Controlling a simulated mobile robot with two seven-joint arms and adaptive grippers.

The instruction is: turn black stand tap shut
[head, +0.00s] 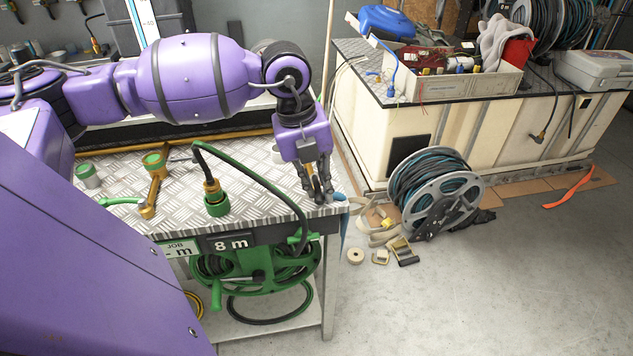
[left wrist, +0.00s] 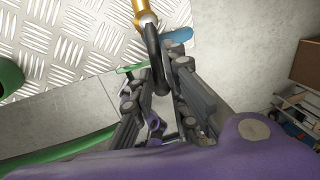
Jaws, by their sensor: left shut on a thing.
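In the left wrist view a brass tap body (left wrist: 141,11) stands at the table edge, with a black lever (left wrist: 153,58) running from it down between my fingers. My left gripper (head: 322,197) is over the right front corner of the table in the head view. It shows close up in the left wrist view (left wrist: 160,88), shut on the black lever with a finger on each side. In the head view the gripper mostly hides this tap. My right gripper is in neither view.
A green hose reel (head: 245,268) hangs below. A silver reel (head: 437,200) and loose straps lie on the floor, right. A blue piece (left wrist: 178,36) is beside the lever.

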